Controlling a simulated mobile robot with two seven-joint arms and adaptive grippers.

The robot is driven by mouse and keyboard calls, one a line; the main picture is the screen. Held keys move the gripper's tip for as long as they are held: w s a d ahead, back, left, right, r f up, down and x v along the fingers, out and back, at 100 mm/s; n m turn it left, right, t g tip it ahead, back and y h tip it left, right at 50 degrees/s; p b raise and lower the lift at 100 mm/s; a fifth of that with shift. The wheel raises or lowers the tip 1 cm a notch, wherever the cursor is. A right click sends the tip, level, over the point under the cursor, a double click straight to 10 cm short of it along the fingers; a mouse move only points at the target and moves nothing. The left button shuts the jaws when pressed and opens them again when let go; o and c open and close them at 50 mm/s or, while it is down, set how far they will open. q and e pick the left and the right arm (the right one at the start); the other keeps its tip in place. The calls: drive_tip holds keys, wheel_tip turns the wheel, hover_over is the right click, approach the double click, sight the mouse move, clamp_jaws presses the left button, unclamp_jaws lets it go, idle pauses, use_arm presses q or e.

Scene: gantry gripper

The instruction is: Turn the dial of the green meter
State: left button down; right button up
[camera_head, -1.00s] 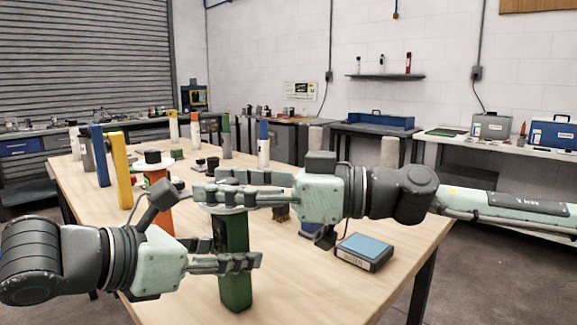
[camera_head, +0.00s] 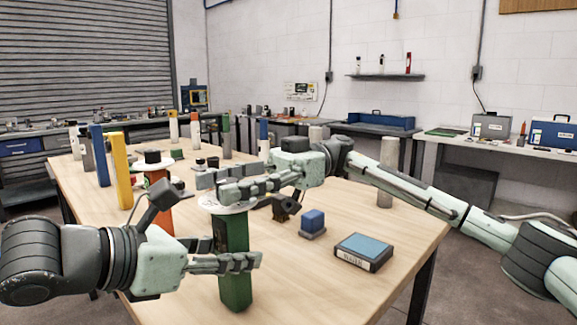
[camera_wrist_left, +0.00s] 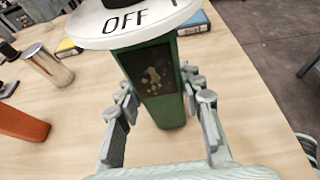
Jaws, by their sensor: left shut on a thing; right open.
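The green meter (camera_head: 234,272) is a tall green post standing upright on the table, with a dark window on one face. On top is its white dial (camera_head: 226,205); the left wrist view shows the dial (camera_wrist_left: 125,24) with the word OFF. My left gripper (camera_head: 233,253) is shut around the post below the dial; its fingers (camera_wrist_left: 165,108) lie on both sides of the post in the left wrist view. My right gripper (camera_head: 208,187) is open just above the dial, its fingers covering part of it. I cannot tell whether they touch the dial's knob.
Yellow (camera_head: 120,172) and blue (camera_head: 100,157) posts stand further left. A blue-topped box (camera_head: 363,252), a small blue block (camera_head: 313,222) and a grey cylinder (camera_head: 385,185) are at right. The front right tabletop is clear.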

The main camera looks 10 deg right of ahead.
drive_tip(key=shift+a+r+n+g+h, duration=0.1)
drive_tip(key=shift+a+n+g+h, duration=0.05)
drive_tip(key=shift+n+g+h, duration=0.45)
drive_tip(key=v, duration=1.2)
drive_tip(key=shift+f, duration=0.25)
use_arm(q)
drive_tip(key=c, duration=0.9)
unclamp_jaws()
drive_tip(key=v, duration=1.2)
